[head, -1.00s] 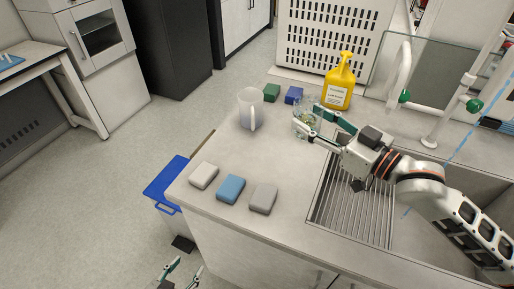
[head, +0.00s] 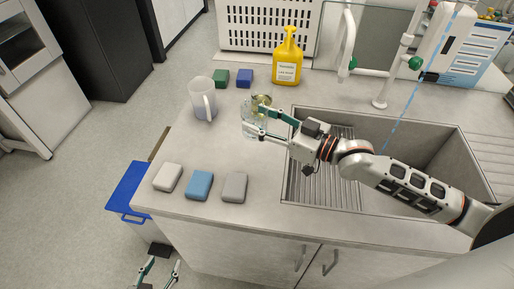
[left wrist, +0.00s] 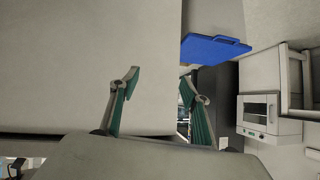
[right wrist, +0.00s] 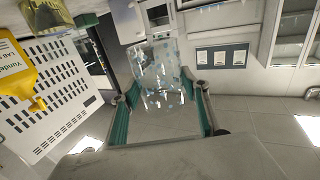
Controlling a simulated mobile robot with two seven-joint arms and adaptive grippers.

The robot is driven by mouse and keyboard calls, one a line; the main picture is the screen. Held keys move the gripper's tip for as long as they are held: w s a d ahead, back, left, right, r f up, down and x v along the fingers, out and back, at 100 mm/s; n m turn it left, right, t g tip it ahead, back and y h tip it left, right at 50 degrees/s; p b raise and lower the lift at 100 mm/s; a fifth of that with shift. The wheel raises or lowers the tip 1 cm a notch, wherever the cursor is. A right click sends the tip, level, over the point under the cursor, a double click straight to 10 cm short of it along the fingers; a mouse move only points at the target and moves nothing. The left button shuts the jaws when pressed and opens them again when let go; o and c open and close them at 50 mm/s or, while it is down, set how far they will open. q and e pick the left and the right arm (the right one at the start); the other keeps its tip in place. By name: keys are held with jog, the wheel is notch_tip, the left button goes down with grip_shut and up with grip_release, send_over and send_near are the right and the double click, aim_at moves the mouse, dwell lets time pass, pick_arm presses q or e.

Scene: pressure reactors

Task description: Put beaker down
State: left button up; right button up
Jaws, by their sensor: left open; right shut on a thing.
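A clear glass beaker (head: 249,127) is at the counter's back half, left of the sink, in the head view. My right gripper (head: 256,122) is shut on it, reaching in from the right. In the right wrist view the beaker (right wrist: 158,75) sits between the two fingers (right wrist: 158,92). I cannot tell whether its base touches the counter (head: 205,145). My left gripper (head: 161,267) is open and empty, low in front of the counter. In the left wrist view its fingers (left wrist: 158,85) are apart with nothing between them.
A frosted mug (head: 202,99) stands left of the beaker. Green (head: 222,78) and blue (head: 244,78) blocks and a yellow bottle (head: 287,60) stand behind. White (head: 168,177), light blue (head: 199,185) and grey (head: 234,187) blocks lie in front. The sink (head: 415,135) is right. Counter between is clear.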

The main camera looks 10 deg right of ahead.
notch_tip(320, 180, down, 6)
jog(key=shift+r+b, duration=0.2)
jog(key=shift+b, duration=0.1)
notch_tip(320, 180, down, 5)
jog(key=shift+f+b, duration=0.15)
jog(key=shift+b, duration=0.25)
pick_arm(q)
jog(key=shift+w+d+f, duration=0.25)
jog(key=shift+d, duration=0.05)
jog(key=shift+f, duration=0.1)
pick_arm(e)
jog(key=shift+f, duration=0.1)
jog(key=o, duration=1.1)
pick_arm(q)
jog(key=shift+f, duration=0.1)
pick_arm(e)
jog(key=shift+o, duration=0.2)
